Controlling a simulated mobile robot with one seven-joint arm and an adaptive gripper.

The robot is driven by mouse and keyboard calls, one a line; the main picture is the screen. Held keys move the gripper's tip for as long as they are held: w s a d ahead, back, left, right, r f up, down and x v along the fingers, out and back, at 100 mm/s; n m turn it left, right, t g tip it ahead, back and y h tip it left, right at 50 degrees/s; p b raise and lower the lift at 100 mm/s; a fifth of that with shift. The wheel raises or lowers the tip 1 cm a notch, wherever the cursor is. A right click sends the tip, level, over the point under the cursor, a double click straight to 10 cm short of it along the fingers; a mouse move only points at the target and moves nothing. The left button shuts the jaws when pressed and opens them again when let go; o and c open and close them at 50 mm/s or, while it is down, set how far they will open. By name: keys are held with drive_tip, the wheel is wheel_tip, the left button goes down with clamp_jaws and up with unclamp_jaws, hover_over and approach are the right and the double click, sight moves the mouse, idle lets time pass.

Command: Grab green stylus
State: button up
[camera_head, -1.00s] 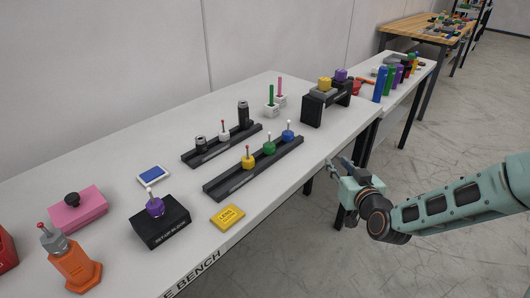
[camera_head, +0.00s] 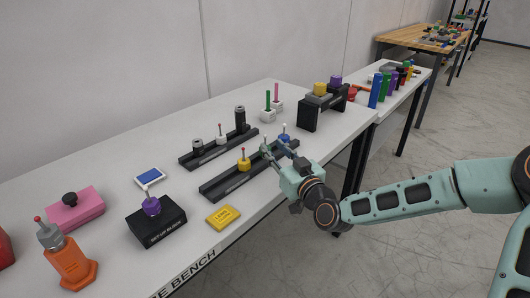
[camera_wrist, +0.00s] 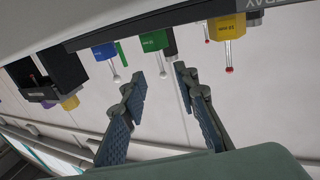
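The green stylus (camera_wrist: 153,42) shows in the wrist view as a green block with a thin pin and pale ball tip, between a blue stylus (camera_wrist: 104,51) and a yellow stylus (camera_wrist: 229,26). It sits in the black front rail (camera_head: 214,189); in the head view my gripper hides it. The yellow stylus (camera_head: 243,165) and blue stylus (camera_head: 285,134) stand in that rail. My gripper (camera_head: 276,147) is over the rail where the green stylus stands. In the wrist view its fingers (camera_wrist: 159,85) are apart and empty, with the green stylus's tip ahead of the gap.
A second black rail (camera_head: 222,152) lies behind, holding dark cylinders and a red-tipped white stylus (camera_head: 221,138). White blocks with a green rod (camera_head: 268,101) and a pink rod stand further back. A black stand (camera_head: 309,115) is to the right. A yellow box (camera_head: 223,217) lies in front.

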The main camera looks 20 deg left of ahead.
drive_tip(key=x, duration=0.3)
drive_tip(key=shift+w+a+f, duration=0.1)
drive_tip(key=shift+a+f, duration=0.05)
drive_tip(key=shift+a, duration=0.1)
clamp_jaws()
